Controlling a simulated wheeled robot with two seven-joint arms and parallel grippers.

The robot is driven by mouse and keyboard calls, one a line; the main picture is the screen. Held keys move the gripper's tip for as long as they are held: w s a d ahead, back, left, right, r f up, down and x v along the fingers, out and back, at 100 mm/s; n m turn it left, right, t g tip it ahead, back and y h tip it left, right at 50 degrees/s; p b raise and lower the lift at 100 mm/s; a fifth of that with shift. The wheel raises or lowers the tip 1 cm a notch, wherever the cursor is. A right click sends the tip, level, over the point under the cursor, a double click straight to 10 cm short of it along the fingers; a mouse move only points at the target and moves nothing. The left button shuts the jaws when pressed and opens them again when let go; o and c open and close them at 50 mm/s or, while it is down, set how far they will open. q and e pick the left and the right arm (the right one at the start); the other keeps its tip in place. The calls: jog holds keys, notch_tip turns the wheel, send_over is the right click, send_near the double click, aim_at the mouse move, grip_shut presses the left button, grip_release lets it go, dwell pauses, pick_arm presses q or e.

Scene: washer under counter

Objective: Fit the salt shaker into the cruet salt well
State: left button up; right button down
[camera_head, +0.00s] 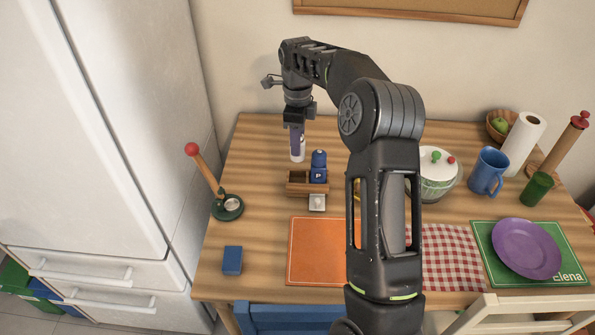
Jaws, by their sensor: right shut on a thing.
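My right gripper (297,125) hangs over the back left of the table, pointing down. It is shut on the salt shaker (298,154), whose pale lower part shows beneath the fingers. The wooden cruet (297,191) stands just in front of and below it. A dark blue pepper shaker (319,172) marked "P" stands in the cruet's right well. The left well looks empty. The held shaker appears upright, behind the left well in the picture; its exact height is hard to tell. My left gripper is not in view.
My arm hides the middle.

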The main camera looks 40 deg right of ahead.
notch_tip(320, 180, down, 6)
jog(key=shift+r, duration=0.15)
jog(key=shift+p, duration=0.3)
notch_tip(320, 180, down, 4)
jog(key=shift+f+p, duration=0.15)
jog(key=shift+p, duration=0.2)
jog(key=shift+f, duration=0.1)
jog(key=shift+f, duration=0.1)
jog(key=c, duration=1.4)
grip_release()
jog(key=shift+f, duration=0.1)
jog(key=o, duration=0.5)
